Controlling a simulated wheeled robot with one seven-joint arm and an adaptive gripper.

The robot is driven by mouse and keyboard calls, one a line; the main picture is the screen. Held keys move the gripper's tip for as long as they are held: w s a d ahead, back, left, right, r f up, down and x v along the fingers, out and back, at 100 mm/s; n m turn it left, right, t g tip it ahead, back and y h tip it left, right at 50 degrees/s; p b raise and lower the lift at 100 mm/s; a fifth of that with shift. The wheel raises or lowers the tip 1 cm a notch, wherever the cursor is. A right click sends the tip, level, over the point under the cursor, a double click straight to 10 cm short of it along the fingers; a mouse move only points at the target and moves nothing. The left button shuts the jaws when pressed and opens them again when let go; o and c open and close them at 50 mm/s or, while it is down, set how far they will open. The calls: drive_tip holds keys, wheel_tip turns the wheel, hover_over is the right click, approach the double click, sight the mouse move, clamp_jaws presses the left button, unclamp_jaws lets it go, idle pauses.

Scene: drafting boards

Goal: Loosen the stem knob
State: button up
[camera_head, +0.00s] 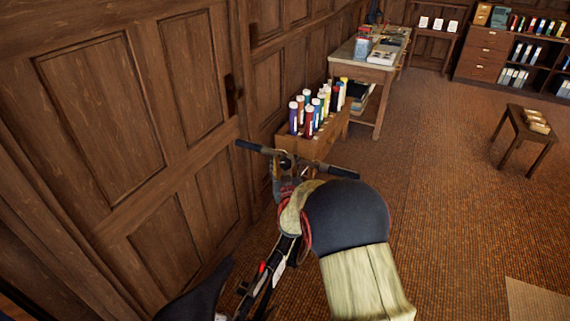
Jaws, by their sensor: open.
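A bicycle with a dark handlebar (251,146) stands close to the panelled wall. Its dark saddle (197,297) is at the bottom of the view, and its frame (262,283) runs up toward the bars. My gripper (285,187) is at the stem area, just below the middle of the handlebar. It is open, small in the picture and partly hidden by my own arm. The stem knob cannot be made out among the dark parts around my gripper. I cannot tell whether the fingers touch anything.
A wooden box (322,143) of colourful tubes stands just behind the handlebar. A worktable (368,72) with books is further back. A low stool (523,142) stands at the right. The wooden wall (95,110) closes off the left. The brown floor (440,180) is open at right.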

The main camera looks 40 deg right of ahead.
drive_tip(key=shift+s, duration=0.1)
drive_tip(key=v, duration=1.2)
idle(0.4)
drive_tip(key=s+a+f+g+y, duration=0.2)
drive_tip(key=a+f+g+y, duration=0.15)
drive_tip(key=f, duration=0.75)
drive_tip(key=s+a+g+y, duration=0.3)
drive_tip(key=s+a+y, duration=0.1)
drive_tip(key=a, duration=0.2)
drive_tip(key=s+a+r+n+g+y, duration=0.1)
drive_tip(key=s+a+r+n, duration=0.1)
drive_tip(key=s+a+r, duration=0.5)
drive_tip(key=s+a+r+n+g+y, duration=0.1)
drive_tip(key=s+a+r, duration=0.5)
drive_tip(key=a+r, duration=0.6)
wheel_tip(320, 180, up, 3)
drive_tip(key=shift+s+f+n+y, duration=0.2)
drive_tip(key=shift+s+n+y, duration=0.35)
drive_tip(key=shift+n, duration=0.55)
